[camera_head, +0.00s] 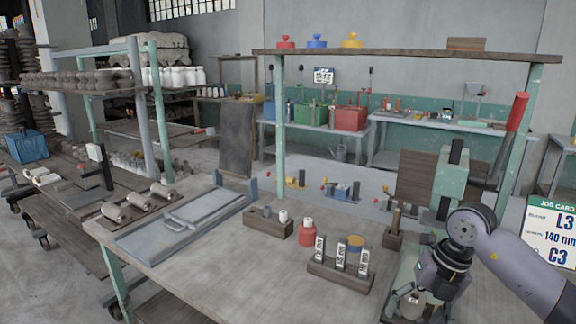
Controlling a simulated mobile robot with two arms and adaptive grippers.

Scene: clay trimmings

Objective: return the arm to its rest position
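My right arm (518,262) comes in from the right edge, bent over the right end of the workbench. My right gripper (425,302) points down at the bench's front right, close to a green machine with a red-handled lever (455,170). A small pale, rounded piece (411,304) shows beside or between its fingers; I cannot tell whether they hold it. My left gripper is not in view.
The bench (240,275) is bare at the front left. A grey framed tray (175,228), a red bottle (307,233), a wooden rack with labelled tags (340,277) and a tool block (393,236) stand on it. A job card (552,232) hangs at right.

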